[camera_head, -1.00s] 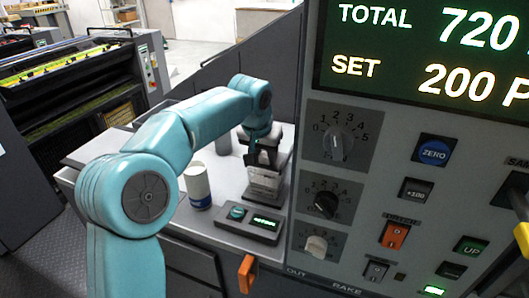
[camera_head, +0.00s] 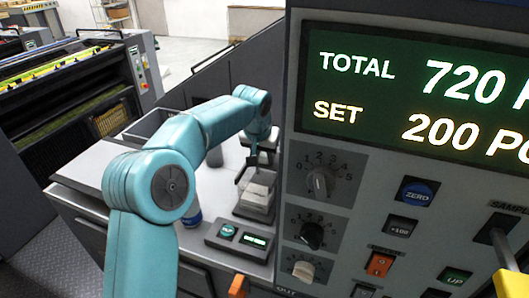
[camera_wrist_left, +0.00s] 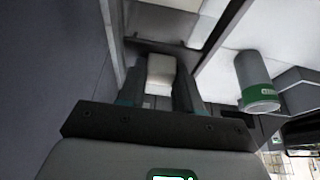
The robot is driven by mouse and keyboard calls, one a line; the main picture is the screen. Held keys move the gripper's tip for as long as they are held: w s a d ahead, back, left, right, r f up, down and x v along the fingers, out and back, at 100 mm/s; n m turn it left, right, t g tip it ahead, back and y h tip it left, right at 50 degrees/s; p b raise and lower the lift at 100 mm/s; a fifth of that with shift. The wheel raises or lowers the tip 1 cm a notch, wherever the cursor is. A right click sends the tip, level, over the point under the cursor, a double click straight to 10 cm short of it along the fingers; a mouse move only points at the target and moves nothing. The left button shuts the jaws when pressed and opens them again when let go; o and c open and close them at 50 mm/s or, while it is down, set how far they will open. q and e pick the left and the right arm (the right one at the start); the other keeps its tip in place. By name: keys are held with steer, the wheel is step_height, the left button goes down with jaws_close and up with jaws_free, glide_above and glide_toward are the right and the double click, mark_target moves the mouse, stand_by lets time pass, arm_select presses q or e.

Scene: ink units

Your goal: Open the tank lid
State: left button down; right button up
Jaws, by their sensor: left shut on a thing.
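A small box-like tank (camera_head: 255,200) with pale sides and a pale top piece stands on the grey bench, left of the control panel. My left gripper (camera_head: 247,168) comes down at its far end, with its arm arching over the bench. In the left wrist view my left gripper (camera_wrist_left: 158,85) is shut on a pale block (camera_wrist_left: 160,68). I cannot tell whether this block is the lid's grip. The fingers hide part of the tank in the head view, so how far the lid is raised is unclear. My right gripper is not in view.
A small button box (camera_head: 240,238) sits in front of the tank. The control panel (camera_head: 330,222) rises close on the right.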

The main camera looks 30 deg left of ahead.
arm_select(q)
steer(key=c, duration=0.8)
jaws_free()
steer(key=shift+s+r, duration=0.1)
steer(key=shift+s, duration=0.05)
steer(key=shift+o, duration=0.2)
steer(key=shift+r, duration=0.4)
steer(key=v, duration=1.5)
steer(key=shift+s+r+p, duration=0.2)
steer(key=shift+s+p, duration=0.15)
steer(key=shift+p, duration=0.1)
steer(key=shift+d, duration=0.1)
